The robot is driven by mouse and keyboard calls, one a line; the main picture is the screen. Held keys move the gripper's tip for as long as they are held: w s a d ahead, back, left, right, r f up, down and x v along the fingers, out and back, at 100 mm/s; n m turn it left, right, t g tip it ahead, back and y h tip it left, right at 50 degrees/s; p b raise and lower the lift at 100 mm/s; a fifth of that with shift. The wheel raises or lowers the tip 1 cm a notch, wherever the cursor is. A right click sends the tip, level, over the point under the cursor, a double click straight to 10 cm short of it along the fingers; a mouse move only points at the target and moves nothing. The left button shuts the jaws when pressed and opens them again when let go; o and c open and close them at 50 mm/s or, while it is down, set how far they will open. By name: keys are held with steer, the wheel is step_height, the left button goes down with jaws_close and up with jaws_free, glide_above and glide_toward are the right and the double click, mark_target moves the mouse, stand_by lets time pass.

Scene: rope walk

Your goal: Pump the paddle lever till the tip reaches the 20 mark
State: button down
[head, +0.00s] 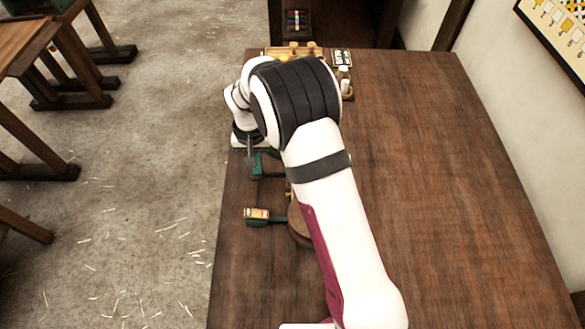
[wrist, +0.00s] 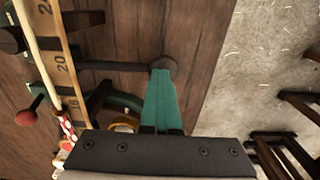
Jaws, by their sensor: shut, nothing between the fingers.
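In the wrist view, my gripper (wrist: 163,82) is shut, its teal fingers side by side with nothing between them. The fingertips overlap the dark round end of the paddle lever (wrist: 110,66), a dark bar running left under the scale; I cannot tell whether they touch. The pale numbered scale (wrist: 61,68) shows 24, 20 and 16. A cream rope (wrist: 30,32) runs along it, with a red-and-white part (wrist: 66,128) low in the picture beside 16. I cannot make out the tip. In the head view, my gripper (head: 251,160) is by the table's left edge and my arm hides most of the device.
A red-knobbed handle (wrist: 26,116) and a green curved frame (wrist: 118,98) are left of my fingers. A small white bottle (head: 345,78) stands at the back. The right of the table (head: 430,170) is clear.

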steer(key=shift+d+r, duration=0.15)
steer(key=shift+r, duration=3.05)
steer(key=shift+f, duration=0.1)
steer(key=shift+f, duration=3.1)
steer(key=shift+r, duration=3.2)
steer(key=shift+f, duration=0.1)
steer(key=shift+f, duration=1.55)
